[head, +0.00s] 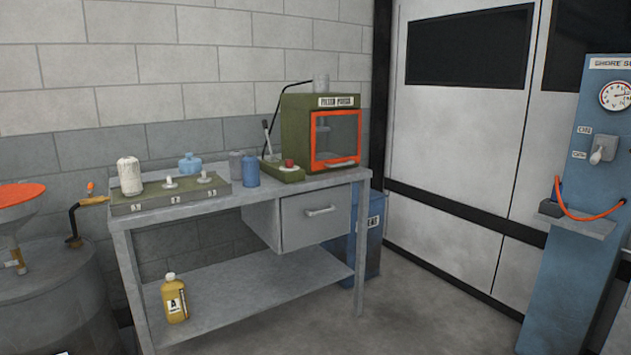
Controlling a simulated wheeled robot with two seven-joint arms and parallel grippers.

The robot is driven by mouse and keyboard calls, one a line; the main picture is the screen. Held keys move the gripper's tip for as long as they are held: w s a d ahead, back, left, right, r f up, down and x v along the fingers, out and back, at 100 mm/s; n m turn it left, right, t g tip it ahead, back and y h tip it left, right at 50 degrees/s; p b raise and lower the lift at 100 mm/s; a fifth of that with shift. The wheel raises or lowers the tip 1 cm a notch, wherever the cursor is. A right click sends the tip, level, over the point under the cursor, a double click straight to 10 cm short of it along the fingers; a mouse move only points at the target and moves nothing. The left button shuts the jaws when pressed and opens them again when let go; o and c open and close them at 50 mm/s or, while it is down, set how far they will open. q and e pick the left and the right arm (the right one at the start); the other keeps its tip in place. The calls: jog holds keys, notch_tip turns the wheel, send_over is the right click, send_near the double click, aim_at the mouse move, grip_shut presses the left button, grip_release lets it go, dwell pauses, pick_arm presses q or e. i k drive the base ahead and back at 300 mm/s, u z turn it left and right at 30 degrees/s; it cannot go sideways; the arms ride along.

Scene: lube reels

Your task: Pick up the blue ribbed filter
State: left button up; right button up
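A blue cylinder (251,171) stands upright on the workbench, just left of the green filter press. A lighter blue, rounded piece with a narrower top (190,164) stands further left, behind the numbered green tray. Both are too small for me to make out ribs, so I cannot tell for sure which is the blue ribbed filter. A grey cylinder (236,165) stands close beside the blue cylinder, partly behind it. Neither of my grippers shows in the head view.
The workbench (245,199) carries a green numbered tray (150,207) with a white filter (130,176), and a green press (295,120) with an orange-framed door. A yellow bottle (175,298) stands on the lower shelf. A drum (60,290) stands left; a blue gauge post (570,240) right.

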aim_at(250, 179)
jog(key=z, duration=0.5)
jog(key=i, duration=2.5)
jog(key=u, duration=0.9)
